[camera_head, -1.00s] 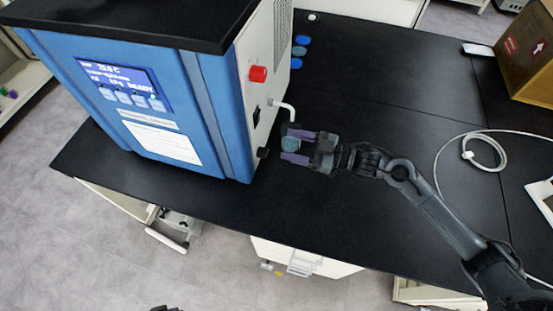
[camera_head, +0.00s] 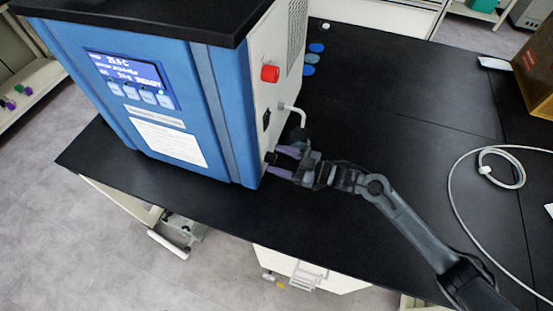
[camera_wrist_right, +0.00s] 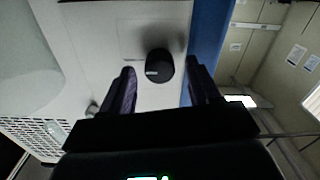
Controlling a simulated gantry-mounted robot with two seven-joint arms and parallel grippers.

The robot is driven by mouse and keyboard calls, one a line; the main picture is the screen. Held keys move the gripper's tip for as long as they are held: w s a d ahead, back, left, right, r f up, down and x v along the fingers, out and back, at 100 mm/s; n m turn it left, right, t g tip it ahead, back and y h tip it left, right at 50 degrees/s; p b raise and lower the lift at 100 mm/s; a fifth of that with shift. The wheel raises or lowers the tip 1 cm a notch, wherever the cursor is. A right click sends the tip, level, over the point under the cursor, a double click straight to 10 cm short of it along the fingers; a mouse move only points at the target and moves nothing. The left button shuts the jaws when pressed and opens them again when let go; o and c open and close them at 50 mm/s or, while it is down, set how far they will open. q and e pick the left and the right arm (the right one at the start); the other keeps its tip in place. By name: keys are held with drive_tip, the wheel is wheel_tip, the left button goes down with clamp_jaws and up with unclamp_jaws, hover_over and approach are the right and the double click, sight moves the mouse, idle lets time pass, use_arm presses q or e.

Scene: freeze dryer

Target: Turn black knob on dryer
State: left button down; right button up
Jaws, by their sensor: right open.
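The freeze dryer (camera_head: 222,110) is a blue and white box with a black top, standing on the black bench. Its black knob (camera_head: 270,157) is low on the right side panel, near the front edge. In the right wrist view the round black knob (camera_wrist_right: 159,66) shows between my two purple fingers. My right gripper (camera_head: 282,164) is open at the side panel, with its fingertips on either side of the knob. In the right wrist view the gripper (camera_wrist_right: 163,88) has a gap between each finger and the knob. My left gripper is not in view.
A red knob (camera_head: 270,73) sits higher on the same panel, with a black switch (camera_head: 266,119) and a white bent pipe (camera_head: 296,113) below it. Blue discs (camera_head: 312,58) lie behind. A white cable (camera_head: 487,169) is coiled at right. The bench between is clear.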

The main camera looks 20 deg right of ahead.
drive_tip(key=shift+w+a, duration=0.25)
drive_tip(key=shift+a, duration=0.1)
drive_tip(key=shift+w+a, duration=0.1)
drive_tip(key=c, duration=1)
drive_tip(key=shift+c, duration=0.2)
